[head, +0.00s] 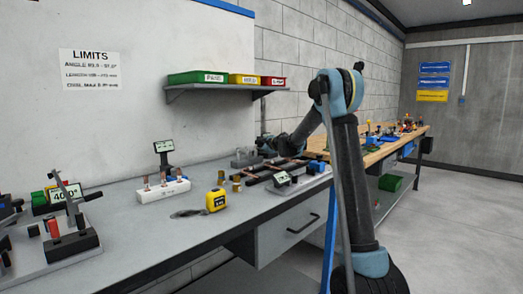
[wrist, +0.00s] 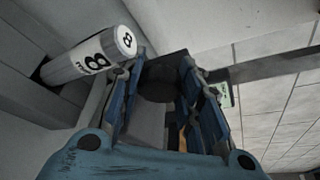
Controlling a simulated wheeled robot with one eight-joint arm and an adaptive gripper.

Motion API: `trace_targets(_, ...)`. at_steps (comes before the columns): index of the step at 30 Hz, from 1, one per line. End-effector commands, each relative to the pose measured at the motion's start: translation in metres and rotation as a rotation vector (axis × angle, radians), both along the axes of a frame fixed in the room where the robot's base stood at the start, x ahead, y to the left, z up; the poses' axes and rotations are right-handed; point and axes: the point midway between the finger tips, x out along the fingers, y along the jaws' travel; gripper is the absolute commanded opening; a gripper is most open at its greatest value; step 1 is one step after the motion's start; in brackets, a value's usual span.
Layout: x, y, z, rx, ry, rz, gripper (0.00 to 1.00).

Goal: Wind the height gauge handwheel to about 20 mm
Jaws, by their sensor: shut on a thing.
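In the wrist view a dark round knob (wrist: 157,84), which looks like the height gauge handwheel, sits between the two blue fingers of my gripper (wrist: 164,72). The fingers are shut on it, one on each side. A dark block stands just behind the knob. A white cylinder (wrist: 92,58) with black "8" marks lies left of the fingers, apart from them. No height reading is legible. In the head view my arm reaches over the far part of the grey bench, and its end (head: 265,143) is small there; the handwheel cannot be made out.
On the grey bench (head: 120,225) are a white block with copper pieces (head: 163,190), a yellow tape measure (head: 215,200), a small display on a stand (head: 164,148) and copper tubing (head: 288,163). A shelf (head: 225,88) with bins hangs above.

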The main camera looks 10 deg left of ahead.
Motion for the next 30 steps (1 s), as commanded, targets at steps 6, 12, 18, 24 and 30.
trace_targets(6,-0.002,0.002,-0.001,-0.001,0.004,0.005,0.42)
trace_targets(12,-0.001,0.001,-0.001,-0.001,0.003,0.003,0.42)
trace_targets(18,-0.006,-0.003,0.001,0.0,0.002,0.002,0.42)
trace_targets(24,-0.023,-0.015,0.005,0.0,0.003,0.002,0.42)
trace_targets(30,-0.044,-0.028,0.011,0.0,0.003,0.002,0.42)
